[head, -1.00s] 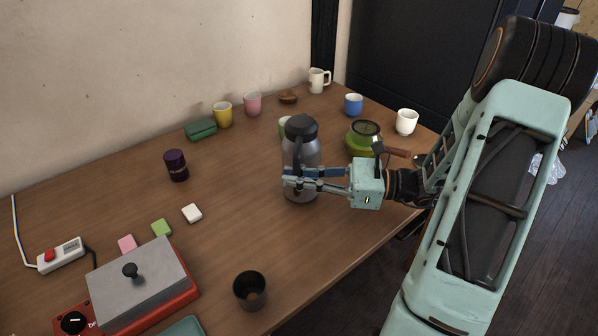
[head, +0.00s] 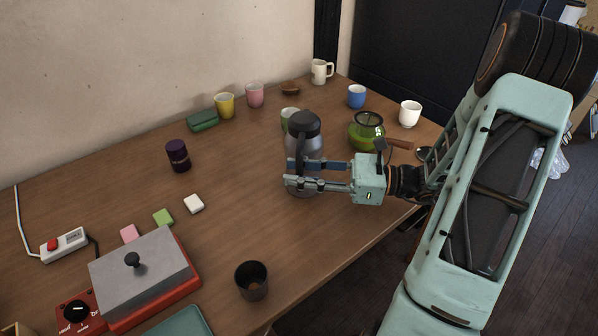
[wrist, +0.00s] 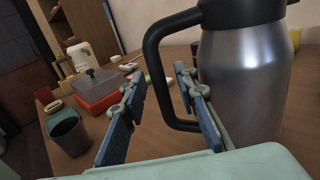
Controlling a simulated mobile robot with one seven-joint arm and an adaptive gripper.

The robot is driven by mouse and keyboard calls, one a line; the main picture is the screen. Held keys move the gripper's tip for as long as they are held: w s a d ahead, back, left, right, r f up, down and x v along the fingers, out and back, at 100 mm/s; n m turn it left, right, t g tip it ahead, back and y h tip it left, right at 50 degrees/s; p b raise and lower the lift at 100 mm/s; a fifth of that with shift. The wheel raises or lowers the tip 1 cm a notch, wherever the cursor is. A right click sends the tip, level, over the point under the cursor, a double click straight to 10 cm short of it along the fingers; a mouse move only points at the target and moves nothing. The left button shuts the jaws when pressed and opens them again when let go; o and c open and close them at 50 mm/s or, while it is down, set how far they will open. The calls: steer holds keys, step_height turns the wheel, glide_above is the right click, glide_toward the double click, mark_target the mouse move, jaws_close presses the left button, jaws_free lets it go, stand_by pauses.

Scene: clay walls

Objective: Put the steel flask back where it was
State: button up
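The steel flask (head: 309,147) has a black lid and a black handle, and is upright on the right half of the wooden table. It fills the right of the wrist view (wrist: 245,80). My gripper (head: 289,173) comes from the right at the flask's body. In the wrist view its two fingers (wrist: 160,75) are apart, with the black handle showing between them and gaps on both sides. The lower flask is partly hidden by the fingers in the head view. Its base appears to be on the table.
A green cup (head: 288,116) stands close behind the flask. A green glass pot (head: 366,134) with a wooden handle is at its right, near my wrist. A dark cup (head: 251,281) is at the front edge. The table (head: 235,195) left of the flask is mostly clear.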

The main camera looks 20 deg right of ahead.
steer(key=p+v, duration=0.1)
steer(key=v, duration=1.1)
steer(key=shift+p, duration=0.4)
